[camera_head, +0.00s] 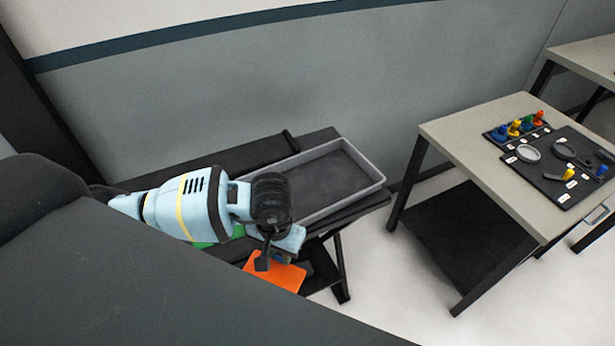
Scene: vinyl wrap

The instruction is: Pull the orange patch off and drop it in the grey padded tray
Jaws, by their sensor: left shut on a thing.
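The orange patch (274,274) shows just below my left gripper (268,263), in the lower middle of the head view. My left gripper is shut on the patch, near its upper left edge. The patch looks flat and slightly tilted, and the gripper hides part of it. The grey padded tray (376,182) lies on a black bench just behind and to the right of the gripper. The tray's dark padded floor shows empty where I can see it; my arm covers its left end. My right gripper is not in view.
A side table (470,146) at the right holds a black tool mat (535,180) and several coloured knobs. A green thing (204,244) shows partly beneath my left arm. A large dark panel fills the lower left. Pale floor lies open between bench and table.

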